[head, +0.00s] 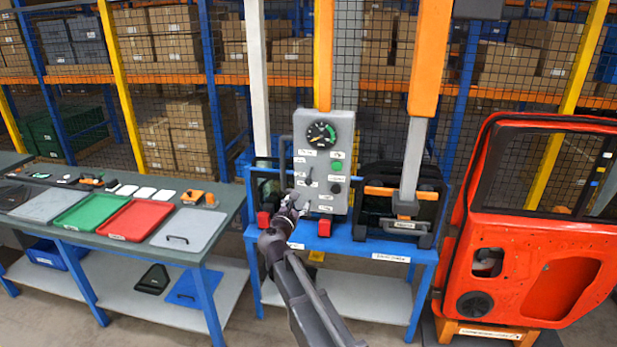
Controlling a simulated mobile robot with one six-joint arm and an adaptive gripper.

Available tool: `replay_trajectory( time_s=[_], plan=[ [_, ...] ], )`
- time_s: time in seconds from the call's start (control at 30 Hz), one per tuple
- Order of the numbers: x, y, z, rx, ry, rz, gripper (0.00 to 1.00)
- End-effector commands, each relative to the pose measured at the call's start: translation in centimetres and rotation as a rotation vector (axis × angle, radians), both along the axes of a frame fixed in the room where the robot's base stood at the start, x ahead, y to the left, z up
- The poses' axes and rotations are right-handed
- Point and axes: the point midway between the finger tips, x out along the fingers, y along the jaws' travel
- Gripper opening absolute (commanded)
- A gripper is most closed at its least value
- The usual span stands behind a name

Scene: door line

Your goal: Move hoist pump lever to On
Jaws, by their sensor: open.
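A grey control panel (324,133) stands upright on the blue stand, with a round gauge (321,133) at its top. Below the gauge are small labels, a green button (337,166) and a dark button (336,188). A small dark lever (308,179) shows on the left half of the panel; its label is too small to read, so I cannot tell its marked position. My gripper (293,198) is open at the panel's lower left, just below this lever in the picture. I cannot tell whether it touches anything. My arm hides part of the stand.
The blue stand (385,246) carries red blocks (324,228) and a black-framed unit with an orange bar (388,191). An orange vehicle door (543,225) stands at right. A workbench with trays (132,220) is at left. Mesh fencing and shelving are behind.

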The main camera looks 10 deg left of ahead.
Motion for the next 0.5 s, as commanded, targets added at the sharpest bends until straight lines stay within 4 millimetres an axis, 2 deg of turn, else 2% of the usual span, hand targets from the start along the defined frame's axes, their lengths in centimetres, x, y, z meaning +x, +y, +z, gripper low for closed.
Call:
replay_trajectory(
  time_s=[0.5],
  plan=[
    [0.29, 0.34, 0.16, -0.015, -0.005, 0.007, 0.70]
  ],
)
